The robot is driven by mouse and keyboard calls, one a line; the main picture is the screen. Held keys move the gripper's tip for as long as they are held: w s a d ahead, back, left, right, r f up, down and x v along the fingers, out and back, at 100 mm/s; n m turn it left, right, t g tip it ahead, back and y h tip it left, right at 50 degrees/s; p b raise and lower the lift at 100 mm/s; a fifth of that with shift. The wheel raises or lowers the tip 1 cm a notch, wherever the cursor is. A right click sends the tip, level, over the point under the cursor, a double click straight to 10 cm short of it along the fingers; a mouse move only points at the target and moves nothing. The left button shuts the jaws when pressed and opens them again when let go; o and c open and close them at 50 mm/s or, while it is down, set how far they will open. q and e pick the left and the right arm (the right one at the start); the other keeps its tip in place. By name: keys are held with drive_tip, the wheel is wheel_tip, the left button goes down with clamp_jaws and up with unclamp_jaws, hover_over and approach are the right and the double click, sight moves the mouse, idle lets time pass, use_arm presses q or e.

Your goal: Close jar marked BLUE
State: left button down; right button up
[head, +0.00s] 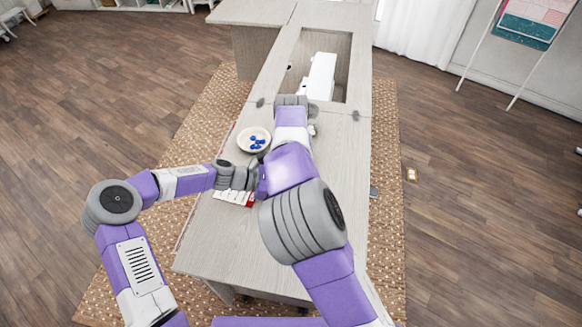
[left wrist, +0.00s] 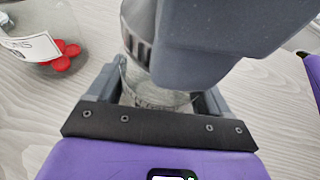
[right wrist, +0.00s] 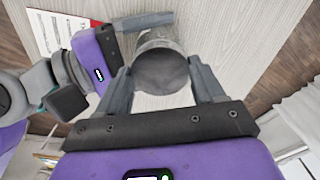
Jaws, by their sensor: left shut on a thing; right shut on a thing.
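In the left wrist view a clear glass jar (left wrist: 150,97) stands between the fingers of my left gripper (left wrist: 160,88), which is shut on it. A ribbed grey metal lid (left wrist: 136,47) is at the jar's top. In the right wrist view my right gripper (right wrist: 162,78) is shut on the round grey lid (right wrist: 160,70). I cannot tell whether the lid is fully seated. The held jar's marking is not readable. In the head view my right arm hides the jar and both gripper tips.
A bowl with blue balls (head: 243,146) stands on the long table (head: 225,240), left of my right forearm. A labelled jar with red balls (left wrist: 40,45) is beside the held jar. Cards (head: 232,197) lie near the left arm. An opening with a white machine (head: 321,76) is at the back.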

idle(0.3)
drive_tip(key=o, duration=1)
drive_tip(key=shift+r, duration=2.35)
drive_tip(key=shift+f, duration=0.1)
drive_tip(key=shift+c, duration=0.3)
